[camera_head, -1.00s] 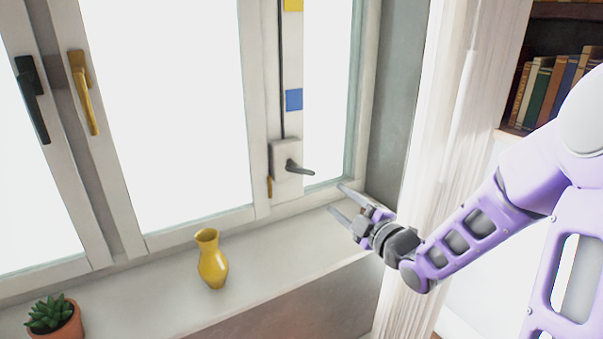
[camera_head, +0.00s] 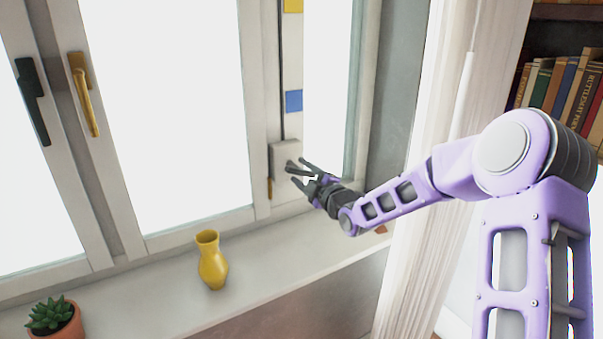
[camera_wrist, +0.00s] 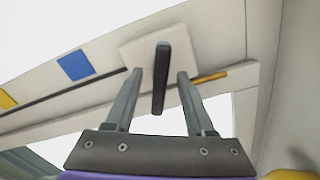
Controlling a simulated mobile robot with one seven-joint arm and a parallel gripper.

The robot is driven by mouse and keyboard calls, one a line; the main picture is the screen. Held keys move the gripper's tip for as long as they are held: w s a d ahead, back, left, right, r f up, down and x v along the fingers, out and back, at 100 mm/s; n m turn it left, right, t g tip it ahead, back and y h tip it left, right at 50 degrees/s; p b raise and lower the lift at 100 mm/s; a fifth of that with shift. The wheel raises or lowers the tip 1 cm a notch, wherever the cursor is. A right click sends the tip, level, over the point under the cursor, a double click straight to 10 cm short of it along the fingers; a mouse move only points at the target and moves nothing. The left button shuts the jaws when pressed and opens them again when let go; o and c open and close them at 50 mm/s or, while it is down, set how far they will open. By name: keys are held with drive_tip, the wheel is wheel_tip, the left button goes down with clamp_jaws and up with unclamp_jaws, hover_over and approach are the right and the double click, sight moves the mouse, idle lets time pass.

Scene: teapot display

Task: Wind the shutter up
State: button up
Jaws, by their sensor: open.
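The winder is a pale box (camera_head: 283,158) on the window post, with a dark crank handle (camera_wrist: 160,80) sticking out of it. A thin dark cord (camera_head: 283,80) runs up the post from the box. My gripper (camera_head: 301,171) is open in front of the box. In the wrist view, the crank handle stands between its two spread fingers (camera_wrist: 158,78), with a visible gap on each side. In the head view, the fingers partly cover the handle. No shutter slats show across the bright panes.
A blue square (camera_head: 293,100) and a yellow square (camera_head: 292,5) mark the post above the box. A yellow vase (camera_head: 211,262) and a potted succulent (camera_head: 52,318) stand on the sill. Dark (camera_head: 32,100) and brass (camera_head: 84,95) window handles are at left; a curtain (camera_head: 430,150) hangs at right.

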drive_tip(key=shift+w+a, duration=0.15)
clamp_jaws()
drive_tip(key=shift+m+b, duration=0.3)
idle(0.3)
